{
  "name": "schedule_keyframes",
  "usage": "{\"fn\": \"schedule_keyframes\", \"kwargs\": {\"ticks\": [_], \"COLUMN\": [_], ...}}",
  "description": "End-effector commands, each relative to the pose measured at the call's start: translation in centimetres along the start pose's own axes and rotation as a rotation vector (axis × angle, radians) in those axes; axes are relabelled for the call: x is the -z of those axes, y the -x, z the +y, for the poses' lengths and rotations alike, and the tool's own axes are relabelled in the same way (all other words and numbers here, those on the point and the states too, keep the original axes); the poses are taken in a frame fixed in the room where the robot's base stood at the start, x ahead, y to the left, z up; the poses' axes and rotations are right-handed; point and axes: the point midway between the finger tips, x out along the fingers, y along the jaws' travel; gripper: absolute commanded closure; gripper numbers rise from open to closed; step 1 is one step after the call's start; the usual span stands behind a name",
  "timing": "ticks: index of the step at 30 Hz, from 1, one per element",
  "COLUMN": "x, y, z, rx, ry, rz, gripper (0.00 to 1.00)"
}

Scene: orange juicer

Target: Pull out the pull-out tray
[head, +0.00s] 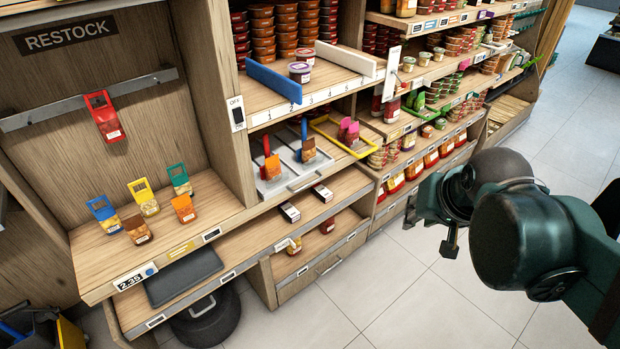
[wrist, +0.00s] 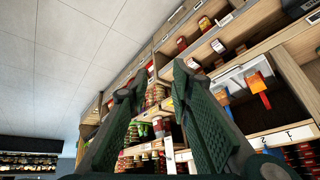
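A grey metal pull-out tray (head: 296,184) with a bar handle on its front edge sits on the middle shelf. The tray also shows in the wrist view (wrist: 236,78), right of my fingers. My gripper (head: 431,228) is in front of the shelves, right of the tray and apart from it. In the wrist view my gripper (wrist: 158,82) has its two green fingers spread apart with nothing between them.
A yellow-framed tray (head: 363,154) with pink items sits right of the grey tray. A shelf with small dark boxes (head: 290,212) is below, above a drawer (head: 322,268). A dark round bin (head: 209,322) stands at lower left. The tiled floor (head: 390,290) in front is clear.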

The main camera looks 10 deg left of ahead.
Motion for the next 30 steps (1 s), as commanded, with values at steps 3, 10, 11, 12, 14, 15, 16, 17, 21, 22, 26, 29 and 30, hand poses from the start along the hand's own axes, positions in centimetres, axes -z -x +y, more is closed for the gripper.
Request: {"fn": "schedule_keyframes", "kwargs": {"ticks": [3,10,11,12,14,15,16,17,21,22,26,29,30], "x": [2.0,5.1,5.5,6.0,6.7,7.2,7.6,8.0,9.7,10.0,11.4,12.5,12.9], "y": [-0.3,-1.4,-1.6,-1.9,-2.3,-2.6,-2.8,-3.0,-4.1,-4.4,-5.6,-6.6,-7.0], "z": [-1.1,-3.2,-3.4,-3.8,-4.4,-4.8,-5.1,-5.4,-6.8,-7.1,-8.5,-9.6,-10.0], "rx": [0.006,0.014,0.014,0.015,0.017,0.018,0.018,0.018,0.019,0.020,0.019,0.018,0.018], "ry": [-0.030,-0.093,-0.100,-0.111,-0.126,-0.138,-0.145,-0.153,-0.191,-0.198,-0.233,-0.260,-0.269], "rz": [-0.018,-0.055,-0.060,-0.067,-0.076,-0.083,-0.088,-0.093,-0.115,-0.120,-0.143,-0.159,-0.166], "gripper": [0.78,0.78,0.78,0.78,0.78,0.78,0.78,0.78,0.78,0.78,0.78,0.78,0.78]}}
